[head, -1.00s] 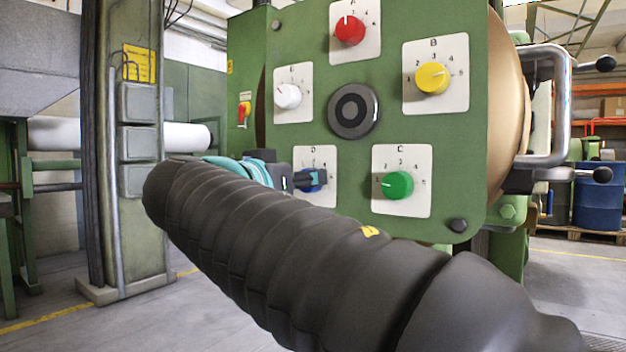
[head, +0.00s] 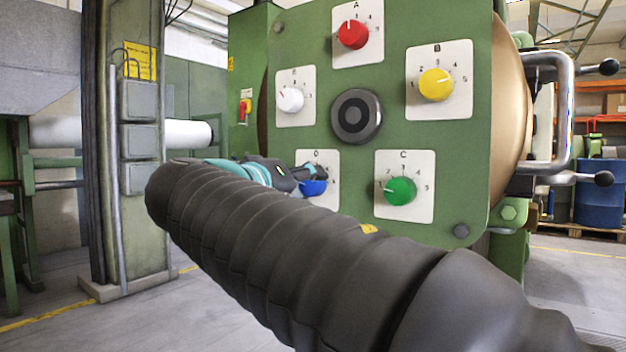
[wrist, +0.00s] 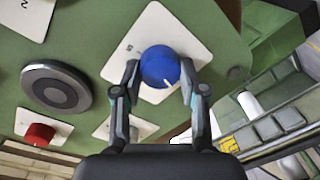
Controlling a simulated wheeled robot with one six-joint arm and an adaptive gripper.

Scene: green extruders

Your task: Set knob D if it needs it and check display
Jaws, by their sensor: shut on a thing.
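Knob D is the blue knob (head: 313,187) on a white plate (head: 327,159) at the lower left of the green panel. In the wrist view the blue knob (wrist: 160,67) sits between the two fingers of my gripper (wrist: 159,80), which is shut on it. A white pointer line shows on the knob near its lower right edge in that view. In the head view my gripper (head: 310,176) reaches the knob from the left and hides part of it and of its scale. No display can be made out in these frames.
The panel (head: 300,218) also carries a red knob A (head: 353,35), a yellow knob B (head: 436,84), a green knob C (head: 400,190), a white knob (head: 291,100) and a dark round hub (head: 356,117). A metal handle (head: 563,110) sticks out at right. A column (head: 135,230) stands at left.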

